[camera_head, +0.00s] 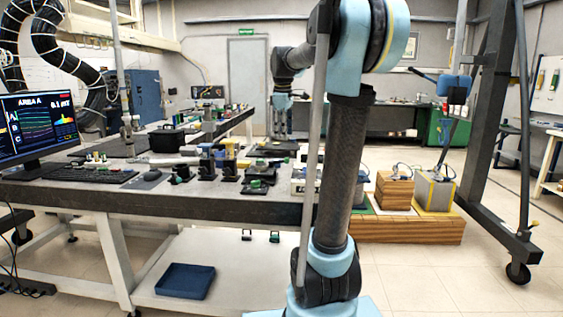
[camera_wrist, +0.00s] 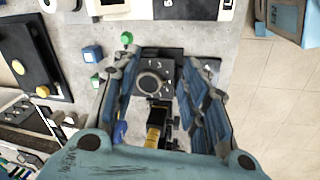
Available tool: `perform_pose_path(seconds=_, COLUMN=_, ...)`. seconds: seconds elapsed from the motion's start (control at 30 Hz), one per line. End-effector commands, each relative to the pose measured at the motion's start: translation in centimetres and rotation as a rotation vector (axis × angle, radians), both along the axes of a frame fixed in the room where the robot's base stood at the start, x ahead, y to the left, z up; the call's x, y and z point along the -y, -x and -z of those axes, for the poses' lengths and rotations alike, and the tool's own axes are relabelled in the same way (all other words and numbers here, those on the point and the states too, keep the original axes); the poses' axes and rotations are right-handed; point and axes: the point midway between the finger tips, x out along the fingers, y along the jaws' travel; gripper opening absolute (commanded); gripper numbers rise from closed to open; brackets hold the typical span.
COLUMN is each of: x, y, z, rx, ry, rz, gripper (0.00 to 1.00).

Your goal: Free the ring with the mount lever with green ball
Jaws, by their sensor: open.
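The black mount (camera_wrist: 162,58) lies on the grey bench, near the middle of the wrist view. A round grey ring (camera_wrist: 150,84) sits on it. A green ball (camera_wrist: 127,38) shows at the mount's upper left corner; its lever is too small to make out. My gripper (camera_wrist: 164,66) is open and empty, pointing down over the mount. Its two blue-grey fingers are on either side of the ring, with a gap to it. The green ball lies beyond the left fingertip. In the head view my gripper (camera_head: 278,130) hangs over the far part of the bench.
A blue block (camera_wrist: 92,54) lies left of the mount. A yellow part (camera_wrist: 154,134) stands below the ring between the fingers. A black plate with yellow knobs (camera_wrist: 32,62) lies further left. The bench edge and floor are at right.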

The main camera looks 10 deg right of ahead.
Motion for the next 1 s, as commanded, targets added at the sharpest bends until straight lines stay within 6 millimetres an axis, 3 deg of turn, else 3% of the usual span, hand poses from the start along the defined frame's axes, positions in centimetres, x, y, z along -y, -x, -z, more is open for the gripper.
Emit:
perform_pose_path(seconds=0.03, x=-0.1, y=-1.6, z=-0.7, rx=-0.003, ry=0.008, rz=-0.035, gripper=0.41)
perform_pose_path(seconds=0.2, x=-0.3, y=-5.1, z=-2.0, rx=-0.01, ry=0.031, rz=-0.134, gripper=0.41)
perform_pose_path(seconds=0.47, x=-0.4, y=-6.7, z=-2.1, rx=-0.014, ry=0.042, rz=-0.182, gripper=0.41)
perform_pose_path(seconds=0.67, x=-0.2, y=-7.1, z=0.3, rx=-0.013, ry=0.042, rz=-0.18, gripper=0.41)
perform_pose_path(seconds=1.0, x=0.2, y=-8.2, z=6.2, rx=-0.013, ry=0.042, rz=-0.179, gripper=0.41)
